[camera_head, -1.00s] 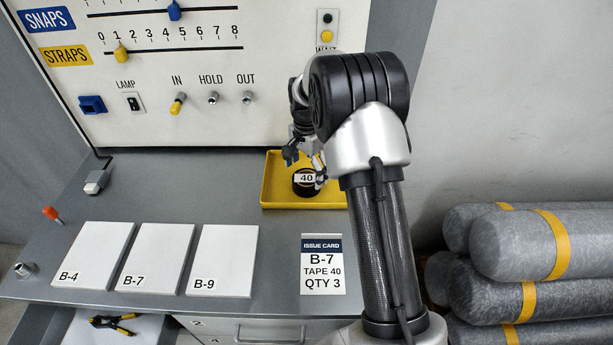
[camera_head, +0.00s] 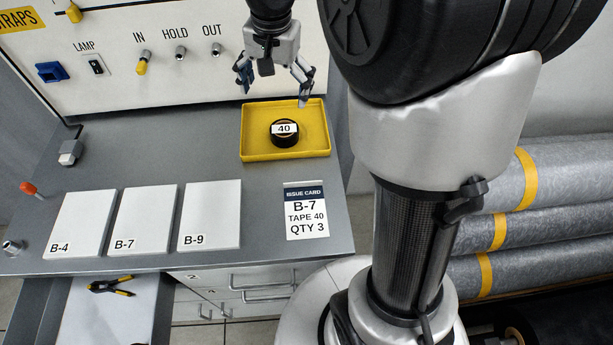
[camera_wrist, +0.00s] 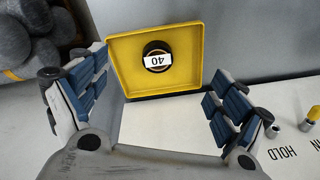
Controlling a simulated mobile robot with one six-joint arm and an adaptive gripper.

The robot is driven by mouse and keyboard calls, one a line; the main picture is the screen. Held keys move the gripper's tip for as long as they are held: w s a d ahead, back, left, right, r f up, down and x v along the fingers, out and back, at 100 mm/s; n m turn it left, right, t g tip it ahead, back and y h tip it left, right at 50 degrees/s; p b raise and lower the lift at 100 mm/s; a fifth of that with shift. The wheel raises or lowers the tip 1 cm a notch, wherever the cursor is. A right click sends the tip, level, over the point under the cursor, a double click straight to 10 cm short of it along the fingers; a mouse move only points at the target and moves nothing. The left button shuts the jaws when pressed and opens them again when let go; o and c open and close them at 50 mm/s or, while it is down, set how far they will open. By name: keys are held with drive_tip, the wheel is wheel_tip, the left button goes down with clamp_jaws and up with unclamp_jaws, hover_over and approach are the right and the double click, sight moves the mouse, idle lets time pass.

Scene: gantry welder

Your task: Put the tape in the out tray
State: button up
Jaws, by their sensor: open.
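The tape, a dark roll (camera_head: 284,134) with a white label reading 40, lies flat inside the yellow tray (camera_head: 248,148). In the wrist view the tape (camera_wrist: 157,62) sits near the middle of the yellow tray (camera_wrist: 122,72), apart from its walls. My gripper (camera_head: 273,92) is open and empty, above and behind the tray near the panel. In the wrist view its two padded fingers (camera_wrist: 160,103) are spread wide with nothing between them. No wording on the tray shows.
White plates B-4 (camera_head: 80,225), B-7 (camera_head: 143,222) and B-9 (camera_head: 211,215) and an issue card (camera_head: 305,211) lie on the grey bench. The panel's switches (camera_head: 180,52) stick out behind. Grey rolls (camera_head: 510,190) lie at right.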

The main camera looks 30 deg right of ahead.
drive_tip(key=s+a+n+t, duration=0.1)
drive_tip(key=s+a+n, duration=0.1)
drive_tip(key=s, duration=0.6)
drive_tip(key=s+a+r+n+t, duration=0.1)
drive_tip(key=s+n, duration=0.3)
drive_tip(key=s, duration=0.4)
drive_tip(key=s+a+n+t, duration=0.1)
drive_tip(key=s+a+n, duration=0.1)
drive_tip(key=s, duration=0.6)
drive_tip(key=shift+s+a+r+n, duration=0.2)
drive_tip(key=shift+a+r+n, duration=0.1)
drive_tip(key=shift+a+n, duration=0.1)
